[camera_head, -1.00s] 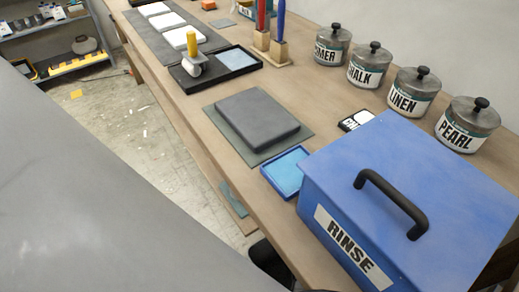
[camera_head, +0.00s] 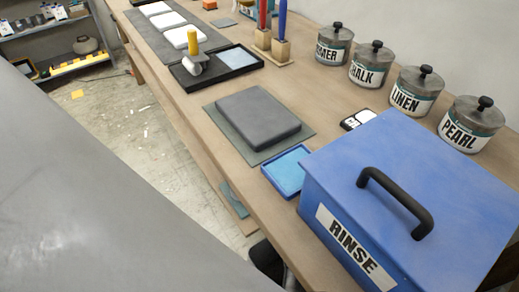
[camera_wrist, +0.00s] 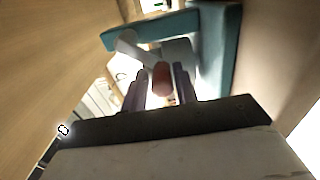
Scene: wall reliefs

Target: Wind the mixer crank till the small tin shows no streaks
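In the wrist view the two fingers of my gripper (camera_wrist: 161,85) point away from the camera, with a reddish-brown knob (camera_wrist: 161,77) between them. The knob looks like a crank handle. Whether the fingers press on it or leave a small gap is unclear. A teal frame (camera_wrist: 222,60) stands beyond and to the right of the fingers; it may be part of the mixer. I cannot make out the small tin or any streaks. In the head view my gripper does not show.
A blue RINSE box (camera_head: 330,212) with a black handle fills the bench's near end. Labelled lidded tins (camera_head: 466,128) line the wall side. A grey block (camera_head: 257,115), a blue tray (camera_head: 285,172) and a black tray (camera_head: 186,82) with a yellow-handled roller (camera_head: 194,46) sit along the bench (camera_head: 190,107).

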